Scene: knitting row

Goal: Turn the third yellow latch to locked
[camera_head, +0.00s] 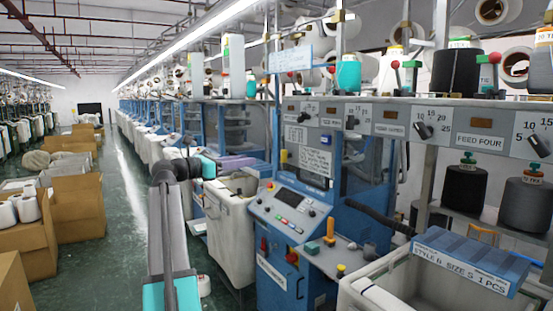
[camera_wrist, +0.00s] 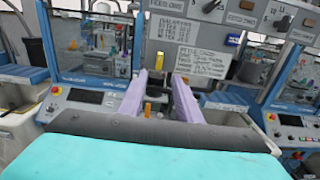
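In the wrist view my gripper (camera_wrist: 160,74) is open, its two lilac fingers apart with nothing held between them. In the head view it (camera_head: 238,163) reaches right toward the blue knitting machine. A small upright yellow piece (camera_wrist: 232,39) is on the machine front beside the written cards; a yellow piece also shows in the head view (camera_head: 283,156). Another yellow piece (camera_wrist: 147,109) shows low between the fingers, and a small one (camera_wrist: 185,80) beside the right fingertip. I cannot tell which of these is the third latch, or any latch's position.
A control panel (camera_head: 290,212) with buttons stands in front of the machine. A shelf (camera_head: 325,262) below it holds small coloured items. Grey bins (camera_head: 232,235) and a blue box (camera_head: 470,262) stand nearby. Cardboard boxes (camera_head: 75,208) line the left; the green aisle (camera_head: 125,225) is clear.

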